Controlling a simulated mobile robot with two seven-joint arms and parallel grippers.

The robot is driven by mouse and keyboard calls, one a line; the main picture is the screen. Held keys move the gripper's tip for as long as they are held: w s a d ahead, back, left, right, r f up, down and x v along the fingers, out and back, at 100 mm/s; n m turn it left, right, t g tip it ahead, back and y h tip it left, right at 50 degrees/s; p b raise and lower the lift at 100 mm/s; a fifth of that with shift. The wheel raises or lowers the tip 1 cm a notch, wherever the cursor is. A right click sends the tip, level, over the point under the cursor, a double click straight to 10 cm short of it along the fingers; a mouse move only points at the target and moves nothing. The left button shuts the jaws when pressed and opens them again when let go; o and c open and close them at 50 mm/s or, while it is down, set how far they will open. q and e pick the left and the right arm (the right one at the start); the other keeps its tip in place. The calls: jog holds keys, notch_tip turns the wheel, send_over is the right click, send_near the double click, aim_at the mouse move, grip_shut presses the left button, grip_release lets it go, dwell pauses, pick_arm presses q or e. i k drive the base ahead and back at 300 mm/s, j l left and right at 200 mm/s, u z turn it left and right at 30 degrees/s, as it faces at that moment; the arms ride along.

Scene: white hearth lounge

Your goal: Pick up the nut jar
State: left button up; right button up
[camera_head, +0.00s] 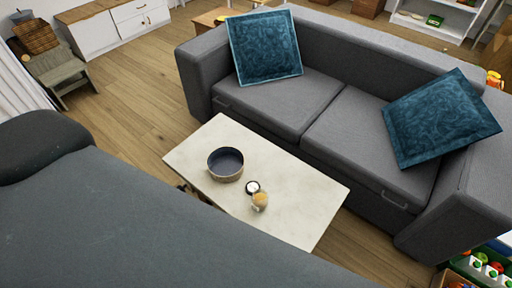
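A small jar with tan or yellowish contents (260,202), which looks like the nut jar, stands on the pale coffee table (306,196), right of the table's middle. A small round white item with a dark rim (252,187) is right beside it; I cannot tell whether it is a lid or a separate thing. A dark round bowl with a tan outside (225,164) stands to the left on the same table. Neither of my grippers shows in the head view.
A grey sofa (330,75) with two blue cushions (265,46) (440,118) stands behind the table. A large dark grey piece of furniture (120,225) fills the lower left and borders the table's near side. Wooden floor (140,85) is clear at the left.

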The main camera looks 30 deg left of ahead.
aim_at(260, 198)
jog(key=u, duration=0.75)
jog(key=k+j+z, duration=0.15)
jog(key=j, duration=0.15)
